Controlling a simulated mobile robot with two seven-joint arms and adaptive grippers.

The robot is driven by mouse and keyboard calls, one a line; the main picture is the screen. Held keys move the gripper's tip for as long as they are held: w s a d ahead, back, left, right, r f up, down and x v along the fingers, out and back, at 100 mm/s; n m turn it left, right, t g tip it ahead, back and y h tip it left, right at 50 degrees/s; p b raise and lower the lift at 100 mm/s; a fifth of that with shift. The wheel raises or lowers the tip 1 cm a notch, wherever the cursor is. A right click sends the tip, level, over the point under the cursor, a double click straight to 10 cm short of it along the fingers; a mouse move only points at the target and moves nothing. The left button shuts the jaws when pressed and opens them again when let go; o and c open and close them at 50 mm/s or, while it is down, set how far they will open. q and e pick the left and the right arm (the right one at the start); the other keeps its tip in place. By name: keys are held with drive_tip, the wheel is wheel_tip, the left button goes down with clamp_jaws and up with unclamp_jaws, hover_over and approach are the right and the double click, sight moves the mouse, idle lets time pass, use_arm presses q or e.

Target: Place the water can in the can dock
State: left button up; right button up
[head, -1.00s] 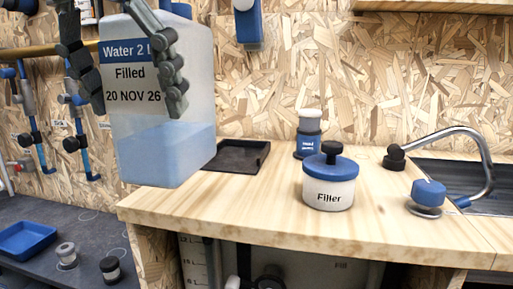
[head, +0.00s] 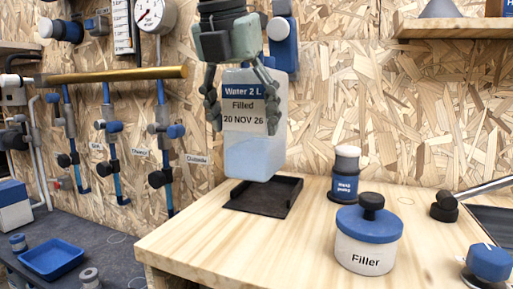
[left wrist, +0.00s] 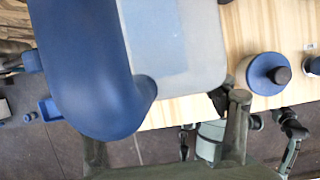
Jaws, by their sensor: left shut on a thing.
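The water can (head: 255,155) is a translucent white jug with blue water low in it and a label reading "Water 2 L, Filled, 20 NOV 26". My left gripper (head: 243,112) is shut on it from above, with a finger at each side. The can hangs upright, apparently just above the can dock (head: 284,205), a low black tray on the bench; the exact gap cannot be told. In the left wrist view the can (left wrist: 185,45) and a large blue part fill the upper left. What seems to be my right arm and gripper (left wrist: 288,138) shows there; its jaw state is unclear.
A Filler jar (head: 366,250) with a blue lid and a Hand putty pot (head: 344,187) stand right of the dock on the wooden bench (head: 220,250). A blue wall-mounted fixture (head: 284,45) is behind the gripper. A brass pipe (head: 120,74) runs at the left.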

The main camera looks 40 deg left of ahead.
use_arm(q)
drive_tip(key=w, duration=0.2)
drive_tip(key=w+a, duration=0.1)
drive_tip(key=w, duration=0.1)
drive_tip(key=shift+w+r+p, duration=0.2)
drive_tip(key=shift+w+p, duration=0.1)
drive_tip(key=shift+p, duration=0.05)
drive_tip(key=shift+x, duration=0.95)
drive_tip(key=shift+s+f, duration=0.15)
drive_tip(key=shift+f, duration=2.4)
drive_tip(key=shift+w+f, duration=0.1)
drive_tip(key=shift+w, duration=0.15)
drive_tip(key=o, duration=1.5)
drive_tip(key=shift+s+f, duration=0.1)
drive_tip(key=shift+f, duration=0.05)
drive_tip(key=o, duration=0.4)
drive_tip(key=shift+c, duration=0.2)
use_arm(e)
drive_tip(key=shift+x, duration=0.85)
drive_tip(key=shift+a, duration=0.2)
